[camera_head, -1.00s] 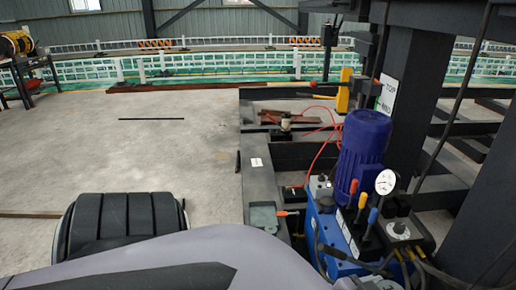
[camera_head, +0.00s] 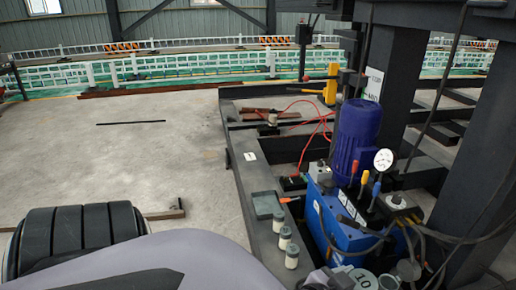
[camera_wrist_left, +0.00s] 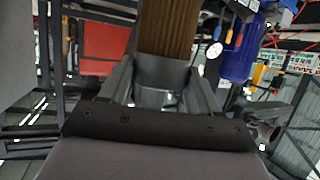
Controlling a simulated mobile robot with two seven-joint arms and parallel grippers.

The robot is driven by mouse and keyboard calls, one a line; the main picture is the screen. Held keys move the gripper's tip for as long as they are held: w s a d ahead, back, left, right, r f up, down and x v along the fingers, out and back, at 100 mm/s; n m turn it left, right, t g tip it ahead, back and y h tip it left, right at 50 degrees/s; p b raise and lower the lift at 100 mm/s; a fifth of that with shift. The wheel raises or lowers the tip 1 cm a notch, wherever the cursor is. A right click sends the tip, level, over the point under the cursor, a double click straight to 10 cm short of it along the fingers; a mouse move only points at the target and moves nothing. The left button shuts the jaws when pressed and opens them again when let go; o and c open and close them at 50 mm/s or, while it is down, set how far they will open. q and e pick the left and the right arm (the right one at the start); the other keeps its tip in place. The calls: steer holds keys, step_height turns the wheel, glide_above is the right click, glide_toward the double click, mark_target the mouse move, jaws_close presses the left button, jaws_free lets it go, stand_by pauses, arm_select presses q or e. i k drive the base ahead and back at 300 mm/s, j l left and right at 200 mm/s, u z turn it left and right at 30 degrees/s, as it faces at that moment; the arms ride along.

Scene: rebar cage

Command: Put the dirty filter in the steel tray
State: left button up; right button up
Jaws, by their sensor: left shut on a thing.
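My left gripper (camera_wrist_left: 164,88) is shut on a brown pleated cylinder with a grey end, which looks like the dirty filter (camera_wrist_left: 168,28). The filter points away from the wrist, and its far end is cut off by the top of the left wrist view. In the head view my left arm crosses the bottom, but its gripper and the filter are out of sight. My right gripper is in neither view.
White jars with grey lids (camera_head: 291,256) stand along the beam (camera_head: 247,172). A blue pump unit (camera_head: 340,225) with a blue motor (camera_head: 356,130), gauge (camera_head: 384,160) and levers stands to their right. Red hoses (camera_head: 318,125) run behind. The floor (camera_head: 130,165) at left is open.

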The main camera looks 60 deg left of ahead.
mark_target(263, 211)
steer(key=k+j, duration=0.5)
steer(key=j, duration=1.35)
steer(key=i+j, duration=0.1)
steer(key=j, duration=0.35)
steer(key=i+j, duration=0.1)
steer(key=j, duration=0.3)
steer(key=i+j, duration=0.15)
steer(key=j, duration=0.3)
steer(key=i+j, duration=0.55)
steer(key=i, duration=0.15)
